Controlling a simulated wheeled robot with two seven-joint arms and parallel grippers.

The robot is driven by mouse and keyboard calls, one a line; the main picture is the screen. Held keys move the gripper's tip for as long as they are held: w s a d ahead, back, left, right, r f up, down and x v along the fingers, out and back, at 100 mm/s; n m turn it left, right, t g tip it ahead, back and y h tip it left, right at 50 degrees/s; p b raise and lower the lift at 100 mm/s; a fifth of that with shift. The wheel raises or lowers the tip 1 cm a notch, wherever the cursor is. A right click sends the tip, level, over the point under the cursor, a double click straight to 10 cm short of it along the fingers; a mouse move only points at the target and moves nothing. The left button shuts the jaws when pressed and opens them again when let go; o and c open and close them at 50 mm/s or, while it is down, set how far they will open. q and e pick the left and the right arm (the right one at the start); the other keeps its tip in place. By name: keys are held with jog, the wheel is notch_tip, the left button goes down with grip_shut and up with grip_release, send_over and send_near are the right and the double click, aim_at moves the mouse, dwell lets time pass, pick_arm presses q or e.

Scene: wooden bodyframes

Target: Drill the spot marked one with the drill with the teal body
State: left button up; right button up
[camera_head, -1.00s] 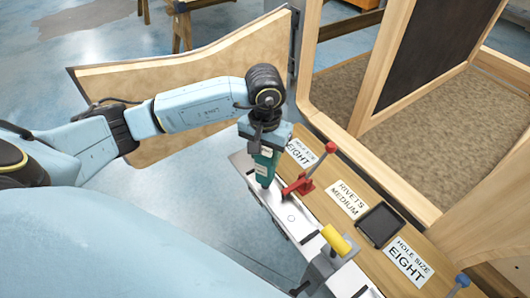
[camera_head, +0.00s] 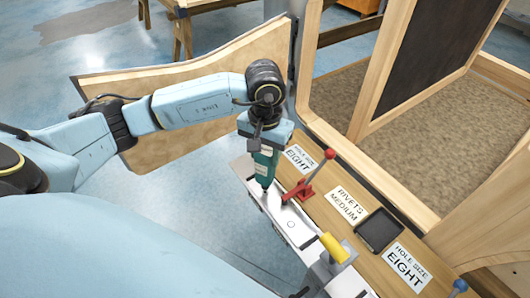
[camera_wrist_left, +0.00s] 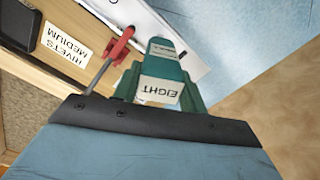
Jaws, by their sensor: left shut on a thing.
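The drill with the teal body (camera_head: 264,167) is held by my left gripper (camera_head: 266,142), tip down, over the left end of the metal strip (camera_head: 290,222). No mark reading one is legible on the strip. My right gripper is not in view.
A red-handled clamp (camera_head: 309,180) stands close right of the drill. The wooden ledge carries paper labels (camera_head: 347,206) and a black tray (camera_head: 379,230). A wooden frame (camera_head: 380,185) rises behind.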

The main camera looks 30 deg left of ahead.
pick_arm(q)
jog(key=shift+r, duration=0.35)
jog(key=shift+r+p, duration=1.25)
jog(key=shift+r, duration=1.15)
